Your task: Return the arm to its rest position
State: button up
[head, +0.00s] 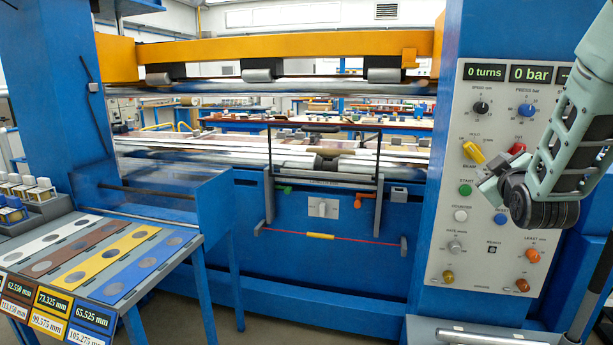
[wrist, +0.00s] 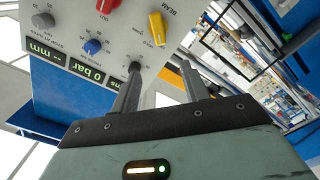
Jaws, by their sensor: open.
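My arm (head: 578,130) comes in from the upper right in the head view and hangs in front of the right side of the control panel (head: 477,125). My gripper (head: 487,183) points left and toward the panel, beside its knobs. In the wrist view my gripper (wrist: 160,68) shows two grey fingers standing apart with nothing between them. The yellow beam switch (wrist: 157,29) lies beyond the fingers. My forearm and wrist hide part of the panel's right side in the head view.
The blue winder frame (head: 330,225) with an orange top beam (head: 280,48) fills the middle. A red cord (head: 355,239) runs low across its front. A sloped rack (head: 190,247) with coloured strips stands at left. A grey tray edge (head: 440,328) is at lower right.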

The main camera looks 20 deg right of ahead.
jog(key=a+f+n+g+y, duration=0.1)
jog(key=a+f+g+y, duration=0.3)
jog(key=a, duration=1)
jog(key=a+f+n+g+y, duration=0.1)
jog(key=a+f+y, duration=0.55)
jog(key=a, duration=0.85)
jog(key=s+a+f+n+g+y, duration=0.1)
jog(key=s+a+f+g, duration=0.15)
jog(key=s+a, duration=0.35)
jog(key=s+a+f+g, duration=0.2)
jog(key=s+a+g, duration=0.2)
jog(key=s+a, duration=0.2)
jog(key=s+a+n+g+h, duration=0.1)
jog(key=s+a+g, duration=0.2)
jog(key=s, duration=1.1)
jog(key=shift+a+f+n+g, duration=0.15)
jog(key=shift+a+n+g, duration=0.15)
jog(key=shift+n+g, duration=0.1)
